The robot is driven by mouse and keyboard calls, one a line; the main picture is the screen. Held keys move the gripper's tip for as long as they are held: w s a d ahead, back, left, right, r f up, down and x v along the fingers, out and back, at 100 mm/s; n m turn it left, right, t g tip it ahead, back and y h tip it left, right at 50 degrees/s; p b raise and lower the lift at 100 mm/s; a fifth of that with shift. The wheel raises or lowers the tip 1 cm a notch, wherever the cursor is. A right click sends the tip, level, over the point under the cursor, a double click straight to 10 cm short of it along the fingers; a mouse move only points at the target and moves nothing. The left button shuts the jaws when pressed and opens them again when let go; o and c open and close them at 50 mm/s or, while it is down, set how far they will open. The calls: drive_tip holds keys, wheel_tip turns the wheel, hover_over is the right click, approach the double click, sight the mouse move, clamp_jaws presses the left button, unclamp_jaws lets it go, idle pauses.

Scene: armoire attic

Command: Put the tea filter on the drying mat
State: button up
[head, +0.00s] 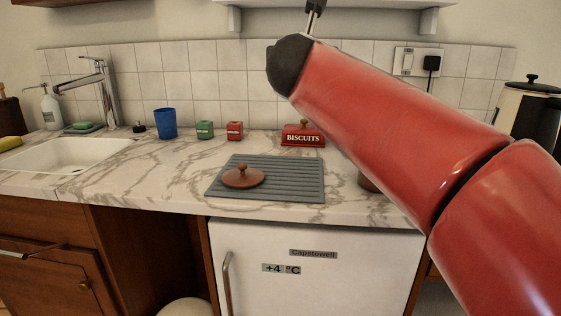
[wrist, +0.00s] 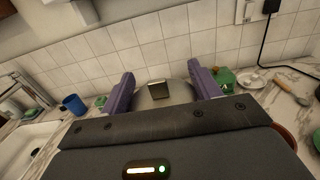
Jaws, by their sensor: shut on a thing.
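The drying mat (head: 298,182) is a grey ribbed mat lying flat on the marble counter in the head view. A brown lid with a knob (head: 243,178) lies on its left part. In the wrist view my gripper (wrist: 160,74) has its two purple fingers apart, on either side of a rounded greyish thing, which I take to be the tea filter (wrist: 150,102). A small dark block shows on its top. The dark gripper body hides its lower part. I cannot make out my gripper or the held thing in the head view; my red arm crosses its right side.
A red biscuits tin (head: 303,135), a red box (head: 235,131), a green box (head: 205,130) and a blue cup (head: 165,123) stand behind the mat. The sink (head: 68,153) is left. A white plate (wrist: 254,81) and wooden-handled tool (wrist: 288,90) lie right. The mat's right part is bare.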

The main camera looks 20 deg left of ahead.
drive_tip(key=shift+s+f+b, duration=0.1)
drive_tip(key=shift+f+b, duration=0.95)
drive_tip(key=shift+f, duration=8.75)
drive_tip(key=o, duration=1)
drive_tip(key=shift+o, duration=0.2)
drive_tip(key=b+v, duration=0.1)
drive_tip(key=v, duration=1.1)
drive_tip(key=shift+b, duration=0.3)
